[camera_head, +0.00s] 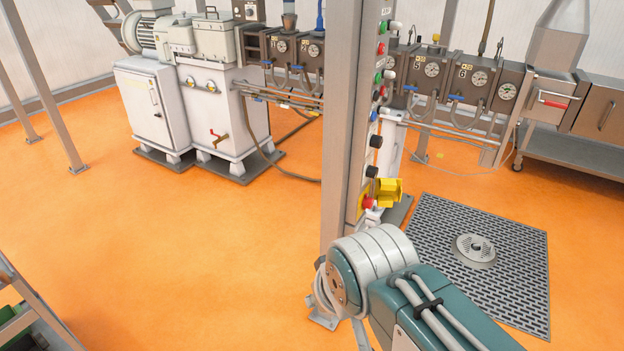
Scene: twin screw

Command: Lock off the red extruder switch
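A grey post (343,130) in the middle carries a column of buttons and knobs on its right side. Low on it, a red switch (368,203) sits on a yellow backing. A yellow piece (389,192), which looks like a cover or guard, sticks out to the right just above and beside the switch. Something small and pale shows just below the switch; I cannot tell what it is. My teal and grey arm reaches in from the lower right, and its rounded joint is in front of the post's lower part. My gripper is not visible.
Higher on the post are black knobs (375,141) and several red, green and white buttons. The extruder line (420,75) runs behind. A grey floor grate (480,250) lies right of the post. Orange floor (180,250) is clear to the left. A railing stands at lower left.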

